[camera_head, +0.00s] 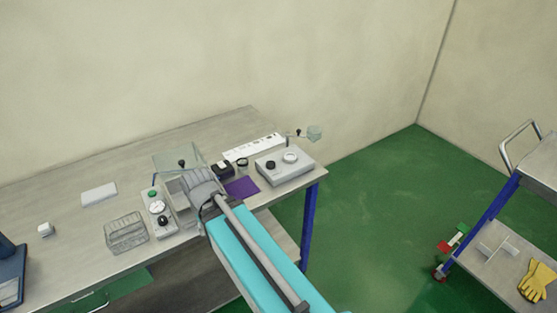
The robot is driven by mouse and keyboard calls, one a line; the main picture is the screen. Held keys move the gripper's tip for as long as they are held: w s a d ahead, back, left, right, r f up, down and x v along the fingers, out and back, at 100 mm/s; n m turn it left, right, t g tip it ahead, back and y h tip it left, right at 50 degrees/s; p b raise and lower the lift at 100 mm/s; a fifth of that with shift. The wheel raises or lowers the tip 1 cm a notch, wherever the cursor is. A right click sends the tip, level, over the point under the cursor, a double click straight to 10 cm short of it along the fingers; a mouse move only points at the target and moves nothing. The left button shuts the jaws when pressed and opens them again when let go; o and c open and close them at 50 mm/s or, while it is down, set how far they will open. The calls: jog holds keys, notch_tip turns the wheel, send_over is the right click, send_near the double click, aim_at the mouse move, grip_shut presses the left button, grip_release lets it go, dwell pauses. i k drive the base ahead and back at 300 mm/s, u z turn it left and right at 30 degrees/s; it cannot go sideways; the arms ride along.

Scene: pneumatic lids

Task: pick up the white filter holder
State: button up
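A small white block-like piece (45,229) lies at the left of the grey table. It may be the white filter holder, but it is too small to be sure. A flat white slab (99,194) lies to its right, apart from it. My arm reaches in from the lower right, and its grey end with my gripper (200,183) is over the middle of the table, well to the right of both white pieces. The fingers cannot be made out, so whether they are open or hold anything is unclear.
Around my gripper stand a panel with a gauge and knobs (159,212), a wire basket (125,233) and a clear-lidded box (176,158). Right of it are a purple mat (241,187), a power strip (253,147) and a grey device (285,167). A cart (511,262) stands right.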

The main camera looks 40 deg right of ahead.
aim_at(290, 158)
jog(key=u, duration=0.2)
jog(key=k, duration=1.15)
jog(key=z, duration=0.95)
jog(key=i, duration=1)
